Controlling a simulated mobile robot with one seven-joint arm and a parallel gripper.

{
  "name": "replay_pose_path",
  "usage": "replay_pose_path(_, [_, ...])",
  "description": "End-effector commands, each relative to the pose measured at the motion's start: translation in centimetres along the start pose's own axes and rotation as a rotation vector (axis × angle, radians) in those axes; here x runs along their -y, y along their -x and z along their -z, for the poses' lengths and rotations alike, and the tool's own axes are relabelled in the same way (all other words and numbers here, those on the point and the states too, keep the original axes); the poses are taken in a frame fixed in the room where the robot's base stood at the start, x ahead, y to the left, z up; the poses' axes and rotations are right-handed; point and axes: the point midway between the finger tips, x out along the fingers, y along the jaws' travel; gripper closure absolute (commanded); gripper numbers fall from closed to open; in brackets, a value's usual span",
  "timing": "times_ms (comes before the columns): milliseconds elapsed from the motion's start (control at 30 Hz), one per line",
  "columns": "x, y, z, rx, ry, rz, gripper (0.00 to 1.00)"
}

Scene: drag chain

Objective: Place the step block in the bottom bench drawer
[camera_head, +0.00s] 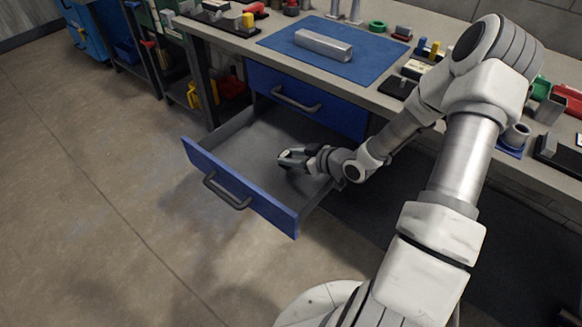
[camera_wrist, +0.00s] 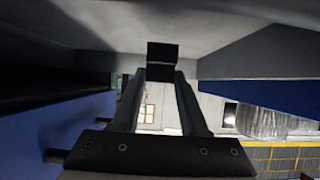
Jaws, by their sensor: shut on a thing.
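The bottom bench drawer (camera_head: 225,178) is pulled out, with a blue front, grey walls and a bare grey floor. My gripper (camera_head: 287,160) is inside the drawer's outline, toward its right side and low over the floor. In the wrist view my gripper (camera_wrist: 160,78) is shut on a small dark block, the step block (camera_wrist: 163,52), which sits between the fingertips. The drawer floor (camera_wrist: 200,22) fills the top of that view, close to the block; I cannot tell whether they touch. In the head view the block is too small and dark to make out clearly.
A closed blue drawer (camera_head: 300,99) sits above the open one. The workbench (camera_head: 225,38) carries a blue mat (camera_head: 290,37) with a silver bar (camera_head: 323,45), plus many small parts. A shelf unit with yellow items (camera_head: 203,94) stands left. The floor before the drawer is clear.

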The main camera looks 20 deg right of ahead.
Motion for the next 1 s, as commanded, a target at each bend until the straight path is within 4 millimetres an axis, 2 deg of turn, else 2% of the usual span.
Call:
replay_pose_path(200, [0.0, -1.6, -3.0, -0.001, -0.001, 0.002, 1.00])
replay_pose_path(600, [0.0, -1.9, -3.4, -0.001, 0.000, 0.001, 1.00])
replay_pose_path(633, [0.0, -1.8, -3.4, 0.000, 0.000, 0.001, 0.53])
replay_pose_path(700, [0.0, -1.8, -3.4, 0.001, -0.001, 0.001, 0.41])
replay_pose_path(800, [0.0, -1.8, -3.4, 0.001, -0.001, 0.001, 0.27])
replay_pose_path(1000, [0.0, -1.8, -3.4, 0.000, -0.001, 0.001, 0.27])
